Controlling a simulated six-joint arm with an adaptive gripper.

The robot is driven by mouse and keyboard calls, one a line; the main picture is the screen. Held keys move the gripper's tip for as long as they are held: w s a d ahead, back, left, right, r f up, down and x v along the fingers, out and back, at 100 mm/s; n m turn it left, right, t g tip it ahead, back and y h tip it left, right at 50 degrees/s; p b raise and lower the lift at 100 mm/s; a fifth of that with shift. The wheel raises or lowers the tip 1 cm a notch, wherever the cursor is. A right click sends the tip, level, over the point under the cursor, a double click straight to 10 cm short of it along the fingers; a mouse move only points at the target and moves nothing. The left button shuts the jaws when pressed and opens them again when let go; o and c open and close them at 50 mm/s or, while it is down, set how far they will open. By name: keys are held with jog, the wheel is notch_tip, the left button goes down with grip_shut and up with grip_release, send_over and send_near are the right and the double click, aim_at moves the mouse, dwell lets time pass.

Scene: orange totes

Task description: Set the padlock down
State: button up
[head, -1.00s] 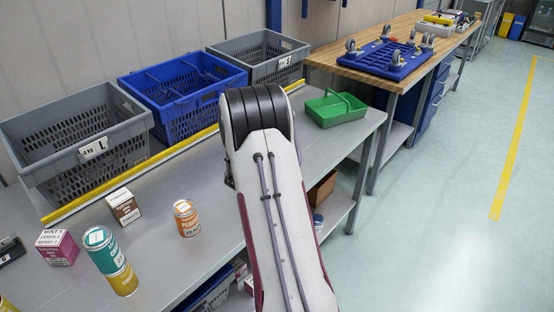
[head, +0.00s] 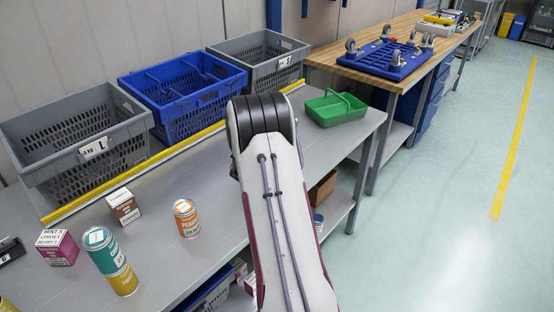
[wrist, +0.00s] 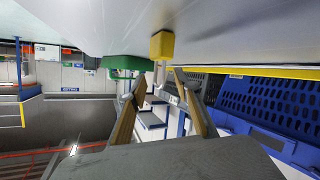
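The padlock (wrist: 162,46) shows in the wrist view as a yellow block with a grey part, seemingly its shackle, on the side towards me. That view is upside down, and the padlock appears to rest on the grey bench top (wrist: 215,25). My gripper (wrist: 160,77) has its two brown fingers spread apart. The padlock body lies beyond the fingertips, not between them; whether a tip touches the shackle is hard to tell. In the head view my arm hides the gripper and the padlock.
A green basket (head: 337,109) stands at the bench's right end. Grey (head: 82,140), blue (head: 182,95) and grey (head: 258,58) crates line the back behind a yellow strip.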

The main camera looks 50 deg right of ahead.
jog(key=shift+x, duration=0.9)
grip_shut()
